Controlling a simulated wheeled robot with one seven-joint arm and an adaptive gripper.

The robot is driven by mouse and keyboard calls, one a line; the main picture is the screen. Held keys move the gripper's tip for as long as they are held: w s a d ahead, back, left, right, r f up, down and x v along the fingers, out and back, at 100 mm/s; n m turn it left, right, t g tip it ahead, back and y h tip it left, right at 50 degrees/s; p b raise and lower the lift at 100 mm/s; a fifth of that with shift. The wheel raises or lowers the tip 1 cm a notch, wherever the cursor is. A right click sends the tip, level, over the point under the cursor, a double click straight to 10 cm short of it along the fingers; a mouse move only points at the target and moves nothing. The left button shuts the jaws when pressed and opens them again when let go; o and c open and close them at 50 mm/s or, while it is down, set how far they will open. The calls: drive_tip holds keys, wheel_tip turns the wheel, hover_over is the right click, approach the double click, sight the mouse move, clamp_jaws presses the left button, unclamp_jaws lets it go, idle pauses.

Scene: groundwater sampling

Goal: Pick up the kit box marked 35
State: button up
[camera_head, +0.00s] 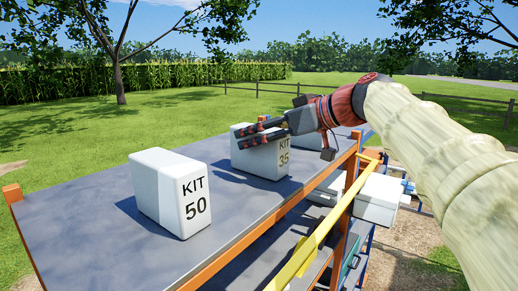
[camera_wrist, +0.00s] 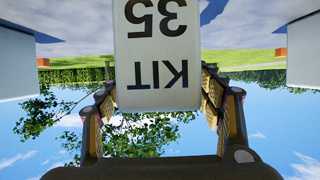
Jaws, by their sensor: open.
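The white kit box marked 35 (camera_head: 257,160) stands upright on the grey top shelf (camera_head: 105,225), beyond the box marked 50. My gripper (camera_head: 241,136) is open at the upper part of box 35, coming from the right, and its fingers cover part of the box. In the wrist view, which is upside down, the label face of box 35 (camera_wrist: 157,45) shows between the two spread fingers, one on each side. I cannot tell whether either finger touches it.
The white box marked 50 (camera_head: 170,193) stands nearer on the same shelf. A yellow rail (camera_head: 312,243) runs along the shelf's right side. More white boxes (camera_head: 378,197) sit lower at the right. Bare shelf top lies between boxes 50 and 35.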

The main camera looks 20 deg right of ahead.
drive_tip(key=shift+s, duration=0.1)
drive_tip(key=shift+c, duration=0.5)
drive_tip(key=c, duration=1.3)
drive_tip(key=shift+c, duration=0.2)
drive_tip(key=shift+r, duration=0.1)
